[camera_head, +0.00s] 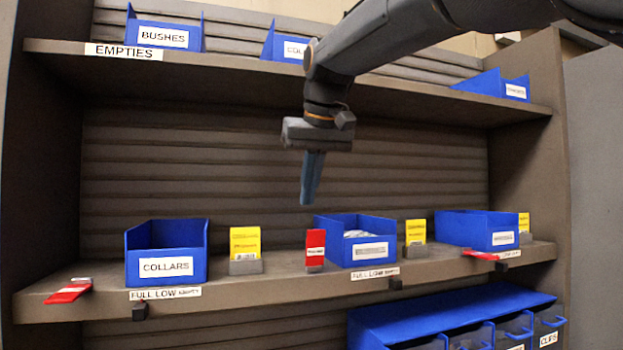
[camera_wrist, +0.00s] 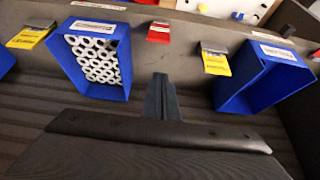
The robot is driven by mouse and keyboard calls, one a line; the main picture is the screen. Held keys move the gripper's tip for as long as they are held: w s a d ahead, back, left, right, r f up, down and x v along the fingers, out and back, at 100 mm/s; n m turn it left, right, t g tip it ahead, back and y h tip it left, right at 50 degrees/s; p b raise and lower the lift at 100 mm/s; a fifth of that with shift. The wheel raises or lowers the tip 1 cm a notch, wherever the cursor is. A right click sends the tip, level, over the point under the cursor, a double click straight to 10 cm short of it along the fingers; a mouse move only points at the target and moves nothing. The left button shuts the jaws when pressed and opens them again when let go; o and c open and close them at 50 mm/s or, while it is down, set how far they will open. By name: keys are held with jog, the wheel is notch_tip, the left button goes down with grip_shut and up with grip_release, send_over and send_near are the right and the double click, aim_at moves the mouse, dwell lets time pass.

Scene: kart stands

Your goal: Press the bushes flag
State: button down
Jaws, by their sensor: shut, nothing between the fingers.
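An upright red flag (camera_head: 315,248) stands on the lower shelf just left of the middle blue bin (camera_head: 343,252); its print is too small to read. The wrist view also shows this flag (camera_wrist: 158,33) and the bin (camera_wrist: 62,60), which holds white ring-like parts. Two more red flags lie tipped flat over the front edge, one at the left (camera_head: 68,291) and one at the right (camera_head: 481,255). I cannot read which flag is for bushes. My gripper (camera_head: 306,201) is shut and empty, pointing down above the shelf, apart from the upright flag; its fingers (camera_wrist: 161,82) show in the wrist view.
The COLLARS bin (camera_head: 165,281) looks empty; it also shows in the wrist view (camera_wrist: 228,98). Yellow cards (camera_head: 245,243) stand in holders beside the bins. A blue bin (camera_head: 466,236) stands at the right. The upper shelf (camera_head: 230,66) carries empties, including one marked BUSHES (camera_head: 162,36).

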aim_at(311, 233)
jog(key=f, duration=0.1)
jog(key=f+p, duration=0.1)
jog(key=f, duration=0.3)
jog(key=shift+s+d+p, duration=0.1)
jog(key=shift+s+p, duration=0.25)
jog(key=shift+p, duration=0.05)
jog(key=shift+s+d+f, duration=0.1)
jog(key=shift+s+f, duration=0.05)
jog(key=shift+s, duration=0.15)
